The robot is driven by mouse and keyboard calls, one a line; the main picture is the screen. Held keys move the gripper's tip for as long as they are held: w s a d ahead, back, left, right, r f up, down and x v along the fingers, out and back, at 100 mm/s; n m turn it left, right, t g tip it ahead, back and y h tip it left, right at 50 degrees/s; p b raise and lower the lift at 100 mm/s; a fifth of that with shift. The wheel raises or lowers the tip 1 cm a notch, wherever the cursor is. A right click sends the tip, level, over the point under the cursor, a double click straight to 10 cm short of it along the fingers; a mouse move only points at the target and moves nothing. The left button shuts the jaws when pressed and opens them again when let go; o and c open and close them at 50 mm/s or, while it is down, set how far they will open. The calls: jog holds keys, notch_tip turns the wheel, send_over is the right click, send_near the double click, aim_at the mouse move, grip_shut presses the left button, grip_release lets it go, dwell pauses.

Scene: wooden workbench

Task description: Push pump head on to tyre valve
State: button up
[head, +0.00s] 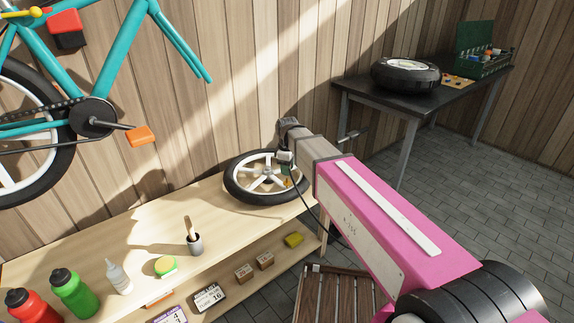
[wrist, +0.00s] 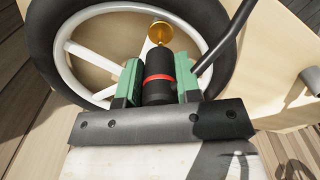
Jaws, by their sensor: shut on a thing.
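The wheel (head: 241,190) lies flat on the workbench, with a black tyre and white spokes. In the wrist view the tyre (wrist: 42,45) and the white rim curve around my gripper's front. My gripper (wrist: 160,82), with green fingers, is shut on the pump head (wrist: 159,65), a black cylinder with a red band. A brass tyre valve (wrist: 159,34) with a round top shows just beyond the pump head's front end. Whether they touch I cannot tell. In the head view my arm partly covers the wheel's right side.
The workbench (head: 140,238) holds a brush in a cup (head: 194,242), a white bottle (head: 118,277), a green bottle (head: 74,293) and a red bottle (head: 24,306). A teal bicycle (head: 98,60) hangs behind. A dark hose (wrist: 224,35) runs beside the gripper. A wooden stool (head: 335,292) stands in front.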

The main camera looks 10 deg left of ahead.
jog(key=shift+f, duration=1.75)
jog(key=shift+f, duration=0.6)
jog(key=o, duration=0.6)
jog(key=shift+r, duration=5.55)
jog(key=s+d+f+m, duration=0.3)
jog(key=d+f+m, duration=0.2)
jog(key=d, duration=0.7)
jog(key=s+d+f+m, duration=0.4)
jog(key=d+f+m, duration=0.1)
jog(key=d, duration=0.7)
jog(key=s+d+f+m, duration=0.4)
jog(key=d+f+m, duration=0.2)
jog(key=d, duration=0.6)
jog(key=shift+m, duration=0.3)
